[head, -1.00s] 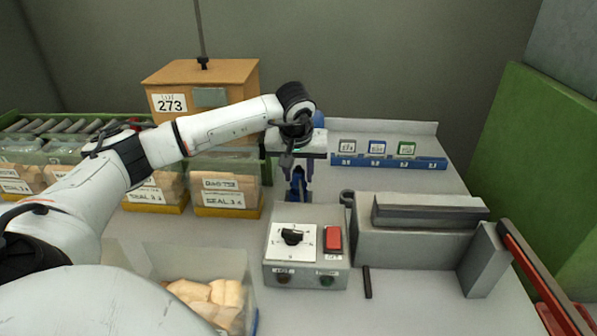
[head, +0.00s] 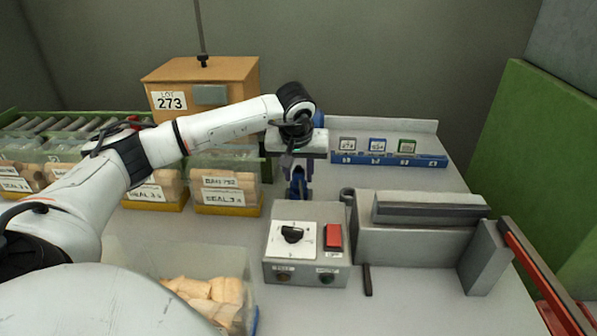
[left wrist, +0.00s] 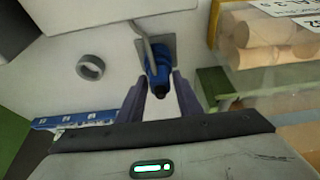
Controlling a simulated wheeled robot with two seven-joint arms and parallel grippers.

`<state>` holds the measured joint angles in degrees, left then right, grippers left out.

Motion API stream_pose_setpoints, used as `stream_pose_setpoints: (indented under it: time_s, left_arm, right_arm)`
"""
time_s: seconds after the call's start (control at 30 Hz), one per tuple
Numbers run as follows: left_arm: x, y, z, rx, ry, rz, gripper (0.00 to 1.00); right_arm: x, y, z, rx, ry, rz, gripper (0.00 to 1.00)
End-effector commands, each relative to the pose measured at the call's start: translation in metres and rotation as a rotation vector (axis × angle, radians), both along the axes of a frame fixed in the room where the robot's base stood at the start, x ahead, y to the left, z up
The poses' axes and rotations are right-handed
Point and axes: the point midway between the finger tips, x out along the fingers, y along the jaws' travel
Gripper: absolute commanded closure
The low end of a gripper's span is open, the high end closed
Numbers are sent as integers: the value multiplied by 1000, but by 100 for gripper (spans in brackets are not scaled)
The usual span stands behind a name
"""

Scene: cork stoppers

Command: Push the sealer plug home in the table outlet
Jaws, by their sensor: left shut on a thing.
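The sealer plug (left wrist: 157,79) is blue with a dark end and shows between the fingers of my left gripper (left wrist: 160,82) in the left wrist view. My left gripper also shows in the head view (head: 298,184), pointing down behind the grey control box, shut on the plug. The table outlet's grey plate (left wrist: 172,46) lies just beyond the plug. The plug's far end is at or against the outlet; I cannot tell how deep it sits. My right gripper is not in view.
The control box (head: 306,272) with a knob and red switch stands in front of the gripper. The grey sealer (head: 412,237) is to its right. A grey ring (left wrist: 91,67) stands near the outlet. Cork bins (head: 226,197) are at left, a blue rack (head: 390,160) behind right.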

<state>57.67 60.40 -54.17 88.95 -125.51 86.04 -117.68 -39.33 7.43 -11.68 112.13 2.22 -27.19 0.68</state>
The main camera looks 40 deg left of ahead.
Motion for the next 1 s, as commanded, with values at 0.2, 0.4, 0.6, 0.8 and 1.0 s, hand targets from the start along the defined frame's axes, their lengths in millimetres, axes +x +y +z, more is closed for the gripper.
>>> stream_pose_setpoints:
  time_s: [0.2, 0.4, 0.6, 0.8, 1.0]
  left_arm:
    - [0, 0, -4, 0, 0, 0, 91]
    - [0, 0, -7, 0, 0, 0, 91]
    - [0, 0, -10, 0, 0, 0, 91]
    - [0, 0, -10, 0, -1, 0, 51]
    - [0, 0, -10, 1, -1, 0, 46]
  right_arm:
    - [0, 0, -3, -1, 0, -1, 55]
    - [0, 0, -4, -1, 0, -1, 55]
    - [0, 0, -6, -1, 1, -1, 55]
    - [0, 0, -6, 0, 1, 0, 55]
    - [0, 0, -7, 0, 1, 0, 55]
